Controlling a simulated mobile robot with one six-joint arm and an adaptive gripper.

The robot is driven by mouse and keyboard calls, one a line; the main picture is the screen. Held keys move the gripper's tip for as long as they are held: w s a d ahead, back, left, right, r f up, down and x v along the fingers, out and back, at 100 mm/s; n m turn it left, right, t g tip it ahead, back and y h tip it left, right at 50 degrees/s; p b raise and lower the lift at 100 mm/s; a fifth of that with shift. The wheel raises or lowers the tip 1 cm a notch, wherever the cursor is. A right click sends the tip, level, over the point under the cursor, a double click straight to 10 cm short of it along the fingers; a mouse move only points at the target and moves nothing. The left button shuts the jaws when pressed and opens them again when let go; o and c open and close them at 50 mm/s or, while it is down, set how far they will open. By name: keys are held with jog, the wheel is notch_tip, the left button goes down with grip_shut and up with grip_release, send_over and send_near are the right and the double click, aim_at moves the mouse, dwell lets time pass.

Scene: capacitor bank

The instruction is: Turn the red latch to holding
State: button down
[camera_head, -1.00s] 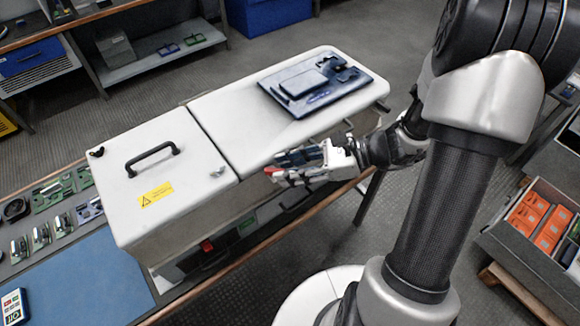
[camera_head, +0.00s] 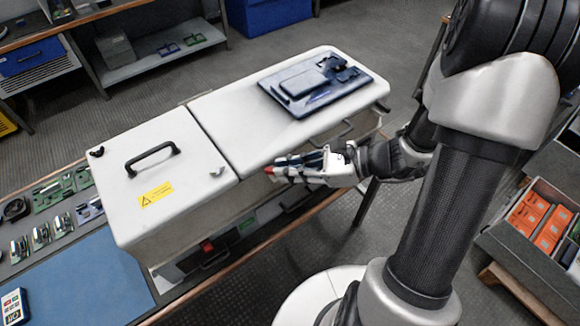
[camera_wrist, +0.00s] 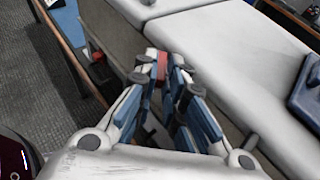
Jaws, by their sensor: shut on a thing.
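The red latch (camera_head: 270,170) is a small red piece on the front side of the white cabinet (camera_head: 222,118), just below the lid edge. In the wrist view the red latch (camera_wrist: 161,68) shows between my two fingertips. My gripper (camera_head: 277,172) reaches it from the right, with its fingers lying nearly level along the cabinet front. In the wrist view my gripper (camera_wrist: 163,72) is shut on the latch, one finger on each side. The fingers hide part of the latch, and its exact turn angle cannot be told.
A dark blue tray (camera_head: 343,97) lies on the right lid, and a black handle (camera_head: 152,157) stands on the left lid. An orange-filled box (camera_head: 505,238) stands at the right. The floor below is open.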

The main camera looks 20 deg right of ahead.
jog(key=c, duration=1.7)
grip_release()
jog(key=shift+o, duration=0.2)
jog(key=v, duration=1.2)
